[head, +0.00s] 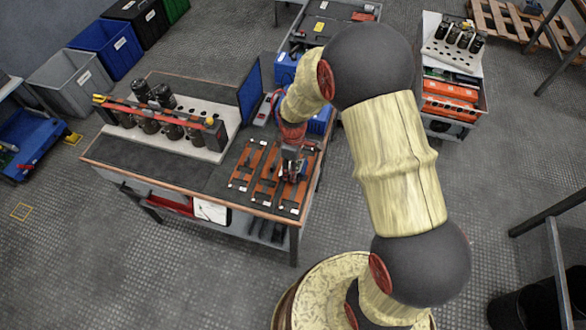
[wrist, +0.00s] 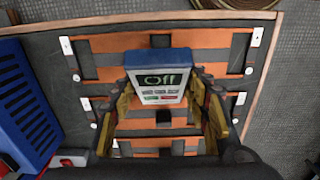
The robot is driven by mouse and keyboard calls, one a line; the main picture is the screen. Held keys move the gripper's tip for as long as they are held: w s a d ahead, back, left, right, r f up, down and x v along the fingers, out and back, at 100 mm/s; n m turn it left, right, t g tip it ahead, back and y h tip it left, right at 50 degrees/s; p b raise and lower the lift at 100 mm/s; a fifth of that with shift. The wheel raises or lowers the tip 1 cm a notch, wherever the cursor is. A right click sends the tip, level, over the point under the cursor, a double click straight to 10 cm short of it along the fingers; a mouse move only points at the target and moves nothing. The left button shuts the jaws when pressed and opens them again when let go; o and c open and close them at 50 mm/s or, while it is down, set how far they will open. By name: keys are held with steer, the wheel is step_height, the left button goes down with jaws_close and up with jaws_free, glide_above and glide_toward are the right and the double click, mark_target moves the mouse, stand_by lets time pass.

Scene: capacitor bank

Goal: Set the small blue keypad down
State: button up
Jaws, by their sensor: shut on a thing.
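The small blue keypad (wrist: 160,82) is in the wrist view, between the two yellow-padded fingers of my gripper (wrist: 161,92). It has a blue top edge, a grey-white face with a green display reading "Off", and small green and red keys. My gripper is shut on its sides. Beneath it are orange strips with black parts (wrist: 110,44) on the dark table top. I cannot tell whether the keypad touches them. In the head view my gripper (head: 291,160) is low over these orange strips (head: 243,166), and the keypad is largely hidden.
In the head view a white perforated rack (head: 205,153) with dark cylinders and a dark-blue upright panel (head: 250,94) stand on the table. Dark table surface (head: 115,150) is bare front left.

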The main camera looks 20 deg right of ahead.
steer(key=shift+r, duration=0.45)
step_height(320, 180, up, 2)
steer(key=shift+r+p, duration=0.15)
steer(key=shift+p, duration=0.45)
steer(key=s+r+p, duration=0.5)
steer(key=s+r, duration=0.4)
steer(key=s, duration=0.5)
steer(key=shift+r, duration=0.4)
